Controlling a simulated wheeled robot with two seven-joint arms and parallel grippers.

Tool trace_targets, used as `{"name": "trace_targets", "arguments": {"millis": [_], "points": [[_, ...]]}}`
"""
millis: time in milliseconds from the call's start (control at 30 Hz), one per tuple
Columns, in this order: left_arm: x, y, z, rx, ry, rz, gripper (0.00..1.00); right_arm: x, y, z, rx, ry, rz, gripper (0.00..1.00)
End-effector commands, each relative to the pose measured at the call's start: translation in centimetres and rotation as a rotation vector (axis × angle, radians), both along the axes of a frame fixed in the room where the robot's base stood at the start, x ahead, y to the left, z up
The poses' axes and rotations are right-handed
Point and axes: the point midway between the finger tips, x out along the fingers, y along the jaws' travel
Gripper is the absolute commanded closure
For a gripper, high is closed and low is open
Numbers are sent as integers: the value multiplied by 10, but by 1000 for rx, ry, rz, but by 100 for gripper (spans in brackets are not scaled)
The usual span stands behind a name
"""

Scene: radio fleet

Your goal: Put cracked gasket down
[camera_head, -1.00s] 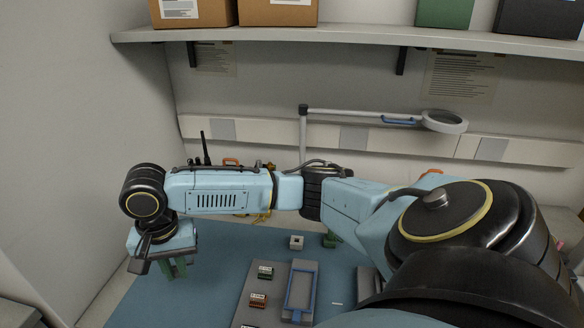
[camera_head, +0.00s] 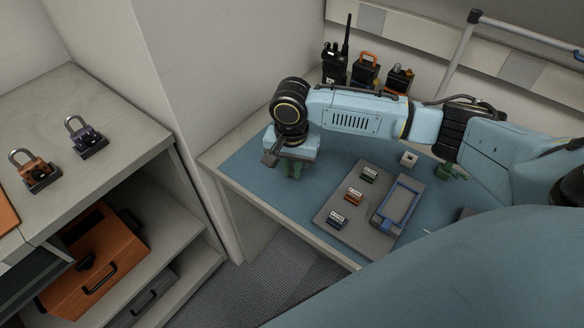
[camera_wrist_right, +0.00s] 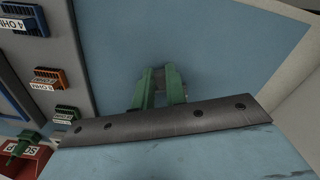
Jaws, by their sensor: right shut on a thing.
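My right gripper (camera_head: 291,170) points down over the left end of the blue work mat (camera_head: 250,165). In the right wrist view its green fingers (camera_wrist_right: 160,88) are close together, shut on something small. I cannot make out the cracked gasket itself; what the fingers hold is hidden or too small to tell. A red bin (camera_wrist_right: 28,163) with a partly cut-off label shows at the lower left of the wrist view. My left gripper is not in view.
A grey board (camera_head: 335,228) holds small labelled connectors and a blue-framed tray (camera_head: 399,206). Radios (camera_head: 335,68) stand behind my arm. Padlocks (camera_head: 86,138) sit on the left shelf unit (camera_head: 120,130). Bare mat surrounds my right gripper.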

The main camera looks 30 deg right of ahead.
Motion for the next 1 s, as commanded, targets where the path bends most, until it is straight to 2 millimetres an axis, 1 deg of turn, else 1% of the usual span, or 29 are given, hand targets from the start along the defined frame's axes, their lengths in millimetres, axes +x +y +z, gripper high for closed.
{"name": "trace_targets", "arguments": {"millis": [333, 700, 733, 867, 900, 1000], "points": [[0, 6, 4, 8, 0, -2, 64, 0, 0, -2, 1, 0, 0, 100], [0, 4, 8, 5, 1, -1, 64, 0, 0, -11, 0, -1, 0, 100], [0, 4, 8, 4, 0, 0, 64, 0, 0, -11, 0, -1, 0, 84], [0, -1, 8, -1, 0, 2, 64, 0, 0, -11, 0, -1, 0, 67], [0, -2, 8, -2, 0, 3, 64, 0, 0, -11, 0, -1, 0, 65], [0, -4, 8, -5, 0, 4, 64, 0, 0, -11, 0, -1, 0, 65]]}}
